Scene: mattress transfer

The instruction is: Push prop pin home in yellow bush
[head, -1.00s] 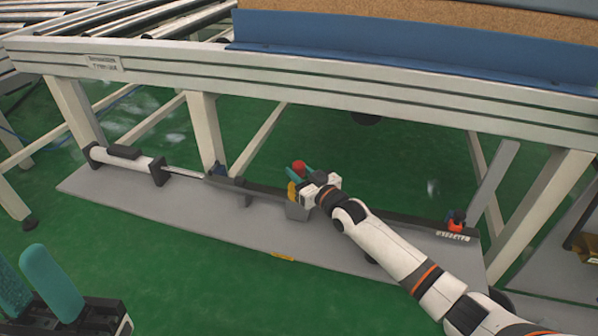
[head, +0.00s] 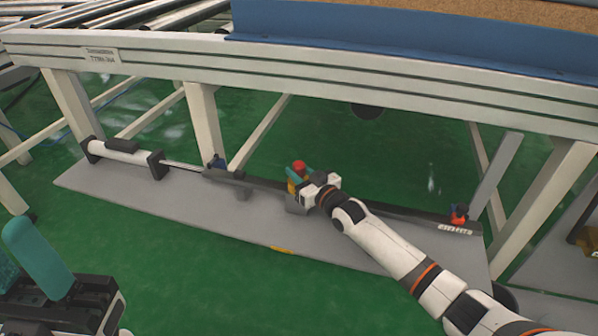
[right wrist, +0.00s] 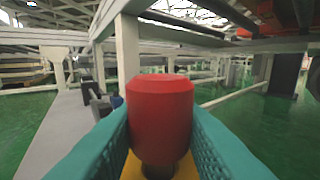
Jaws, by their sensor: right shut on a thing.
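The prop pin has a red head (head: 299,165), which shows large in the right wrist view (right wrist: 160,105). My right gripper (head: 299,174), with teal fingers, is shut on this red head, one finger on each side. The yellow bush (head: 292,186) is directly below the head, and yellow also shows under it in the right wrist view (right wrist: 131,168). The pin's shank is mostly hidden, so its depth in the bush cannot be told. My left gripper (head: 30,262) is at the lower left, far from the pin; its teal fingers show only partly.
A grey plate (head: 200,215) lies on the green floor under the conveyor frame (head: 300,75). A white cylinder (head: 122,152) with a rod is at its left. A red-and-black part (head: 458,214) sits at its right end. Frame legs (head: 205,125) stand close behind the plate.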

